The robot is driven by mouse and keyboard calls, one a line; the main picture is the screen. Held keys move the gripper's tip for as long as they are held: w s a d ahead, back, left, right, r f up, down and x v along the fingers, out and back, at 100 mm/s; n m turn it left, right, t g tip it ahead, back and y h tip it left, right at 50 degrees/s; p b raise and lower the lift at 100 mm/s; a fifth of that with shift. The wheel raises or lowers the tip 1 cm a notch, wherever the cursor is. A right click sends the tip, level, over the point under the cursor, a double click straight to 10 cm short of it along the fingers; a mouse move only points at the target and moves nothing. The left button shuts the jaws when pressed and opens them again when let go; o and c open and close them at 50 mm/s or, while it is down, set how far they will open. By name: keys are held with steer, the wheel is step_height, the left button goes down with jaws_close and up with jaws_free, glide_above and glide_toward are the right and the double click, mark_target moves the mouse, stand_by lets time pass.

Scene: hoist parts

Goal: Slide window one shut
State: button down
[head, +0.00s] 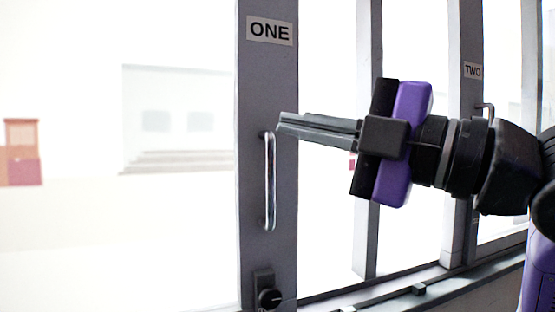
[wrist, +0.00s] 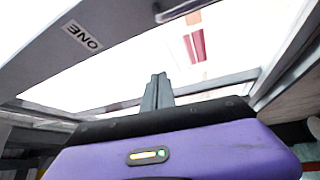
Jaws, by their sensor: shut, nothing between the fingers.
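Window one has a grey upright stile (head: 267,90) with a label reading ONE (head: 270,30); the label also shows in the wrist view (wrist: 82,37). A shiny vertical bar handle (head: 270,185) is on the stile below the label. It appears in the wrist view near the top edge (wrist: 180,10). My gripper (head: 281,125) is shut and empty. Its fingertips appear close to the handle's upper end, on its right side in the head view; I cannot tell if they touch. A bright gap lies right of the stile, partly behind my gripper.
A dark knob latch (head: 268,297) sits low on the stile. Another upright with a label reading TWO (head: 472,71) and its own handle stands at the right, partly hidden by my arm. A sill rail (head: 400,288) with small dark blocks runs along the bottom.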

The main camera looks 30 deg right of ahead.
mark_target(270, 159)
steer(key=shift+n+g+h, duration=0.6)
steer(key=shift+h, duration=0.3)
steer(key=w+f+p, duration=0.1)
steer(key=w, duration=0.2)
steer(key=w+f+p, duration=0.2)
steer(key=w, duration=0.2)
steer(key=w+f+p, duration=0.1)
steer(key=w+p, duration=0.1)
steer(key=w, duration=0.1)
steer(key=shift+w+d+f, duration=0.2)
steer(key=shift+w+d, duration=0.05)
steer(key=shift+w, duration=0.15)
steer(key=shift+d, duration=0.15)
steer(key=s+d+b, duration=0.2)
steer(key=d+b, duration=0.5)
steer(key=d, duration=1.6)
steer(key=shift+d, duration=0.15)
